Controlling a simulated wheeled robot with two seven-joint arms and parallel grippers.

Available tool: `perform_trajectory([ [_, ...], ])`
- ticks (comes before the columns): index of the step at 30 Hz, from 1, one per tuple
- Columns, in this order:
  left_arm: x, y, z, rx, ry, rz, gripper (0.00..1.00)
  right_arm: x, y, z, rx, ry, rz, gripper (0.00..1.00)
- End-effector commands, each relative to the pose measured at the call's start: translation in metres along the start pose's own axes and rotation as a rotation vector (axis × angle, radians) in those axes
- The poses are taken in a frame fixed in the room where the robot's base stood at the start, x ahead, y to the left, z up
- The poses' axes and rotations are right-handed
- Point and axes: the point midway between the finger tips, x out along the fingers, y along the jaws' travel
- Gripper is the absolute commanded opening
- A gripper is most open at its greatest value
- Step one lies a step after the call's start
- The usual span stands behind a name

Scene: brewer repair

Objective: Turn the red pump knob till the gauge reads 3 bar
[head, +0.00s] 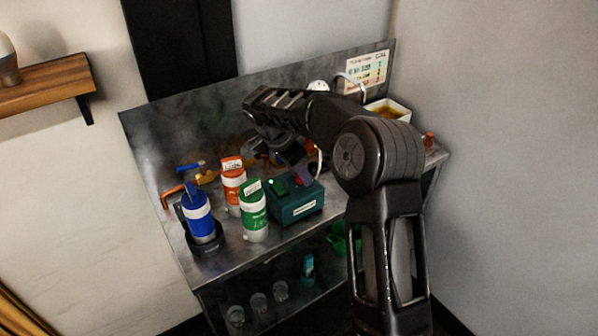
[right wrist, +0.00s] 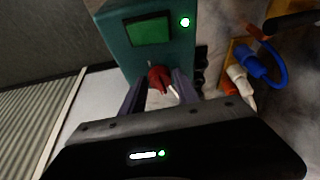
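The teal pump box (head: 297,207) stands on the metal bench in the head view. In the right wrist view its front has a green screen (right wrist: 148,31) and a lit green lamp. The red pump knob (right wrist: 158,79) is on the box, between the fingertips of my right gripper (right wrist: 160,82). The fingers touch its sides with no clear gap. In the head view my right gripper (head: 291,166) is over the box and the arm hides part of the bench. No readable gauge shows; a white round thing (head: 318,86) behind my arm is too small to read. My left gripper is out of view.
Green (head: 253,212), orange (head: 233,184) and blue (head: 198,213) bottles stand left of the box, close to it. Blue and orange valve handles (head: 190,170) are at the back left. A white bin (head: 388,106) and a sign (head: 368,68) are at the back right. Glasses stand on the lower shelf.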

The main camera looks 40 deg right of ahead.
Motion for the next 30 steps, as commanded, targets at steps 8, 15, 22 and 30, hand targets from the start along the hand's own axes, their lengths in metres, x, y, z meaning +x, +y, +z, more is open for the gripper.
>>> perform_trajectory([
  [8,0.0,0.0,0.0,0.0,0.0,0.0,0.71,0.0,0.0,0.0,0.0,0.0,0.0,0.14],
  [15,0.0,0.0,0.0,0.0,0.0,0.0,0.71,0.0,0.0,0.0,0.0,0.0,0.0,0.0],
  [22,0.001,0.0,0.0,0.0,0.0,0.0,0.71,0.0,0.0,0.0,-0.006,0.0,-0.003,0.0],
  [30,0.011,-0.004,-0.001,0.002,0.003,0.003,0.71,0.001,0.001,0.001,-0.071,0.0,-0.032,0.0],
])
